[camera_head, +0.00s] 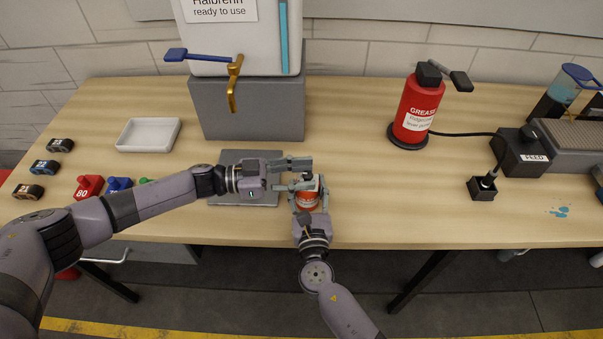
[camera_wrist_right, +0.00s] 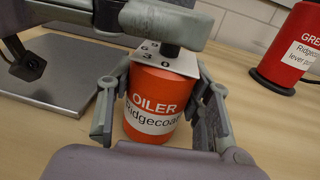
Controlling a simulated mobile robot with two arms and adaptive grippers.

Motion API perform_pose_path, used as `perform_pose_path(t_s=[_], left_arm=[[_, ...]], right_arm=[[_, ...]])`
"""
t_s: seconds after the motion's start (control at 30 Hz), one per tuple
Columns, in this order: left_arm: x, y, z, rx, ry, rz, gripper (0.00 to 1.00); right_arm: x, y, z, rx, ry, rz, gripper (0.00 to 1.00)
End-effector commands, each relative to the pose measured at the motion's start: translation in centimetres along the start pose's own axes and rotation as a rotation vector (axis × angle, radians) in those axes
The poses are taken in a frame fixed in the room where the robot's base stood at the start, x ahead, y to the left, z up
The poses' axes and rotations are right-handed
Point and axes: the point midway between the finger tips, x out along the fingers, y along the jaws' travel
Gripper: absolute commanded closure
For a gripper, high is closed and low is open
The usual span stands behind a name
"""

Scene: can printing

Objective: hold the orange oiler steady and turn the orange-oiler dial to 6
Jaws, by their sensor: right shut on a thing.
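The orange oiler (camera_head: 307,200) stands upright near the table's front edge. Its label reads OILER in the right wrist view (camera_wrist_right: 158,95). My right gripper (camera_head: 308,198) is shut around its body, one finger on each side. On top is a pale dial plate (camera_wrist_right: 146,56) with a black knob (camera_wrist_right: 171,50); only a few digits show, and the setting cannot be read. My left gripper (camera_head: 301,175) reaches in from the left at the oiler's top, its fingers spread apart around the knob. One left finger hides part of the dial in the right wrist view.
A grey plate (camera_head: 232,198) lies left of the oiler. A white dispenser on a grey block (camera_head: 245,108) stands behind. A red grease can (camera_head: 418,108) is at the back right.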

Motion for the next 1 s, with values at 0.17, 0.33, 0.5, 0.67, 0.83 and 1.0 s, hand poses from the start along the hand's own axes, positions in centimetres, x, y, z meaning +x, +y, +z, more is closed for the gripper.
perform_pose_path(t_s=[0.17, 0.33, 0.5, 0.67, 0.83, 1.0], left_arm=[[0.0, 0.0, 0.0, 0.000, 0.000, -0.001, 0.60], [-0.7, -0.1, 0.1, 0.000, -0.001, -0.003, 0.60], [-3.5, -0.1, 0.1, 0.001, -0.003, -0.006, 0.60], [-7.0, -0.1, 0.1, 0.000, -0.004, -0.005, 0.60], [-10.1, -0.1, 0.1, 0.000, -0.003, -0.004, 0.60], [-11.7, 0.0, 0.0, 0.000, -0.001, -0.001, 0.60]], right_arm=[[-0.1, 0.1, -0.2, 0.001, 0.004, 0.002, 0.93], [-0.1, 0.1, -0.2, 0.002, 0.004, 0.002, 0.93], [-0.1, 0.1, -0.2, 0.002, 0.004, 0.002, 0.93], [-0.1, 0.1, -0.2, 0.002, 0.005, 0.002, 0.93], [-0.1, 0.1, -0.2, 0.002, 0.005, 0.002, 0.93], [-0.1, 0.1, -0.2, 0.002, 0.004, 0.002, 0.93]])
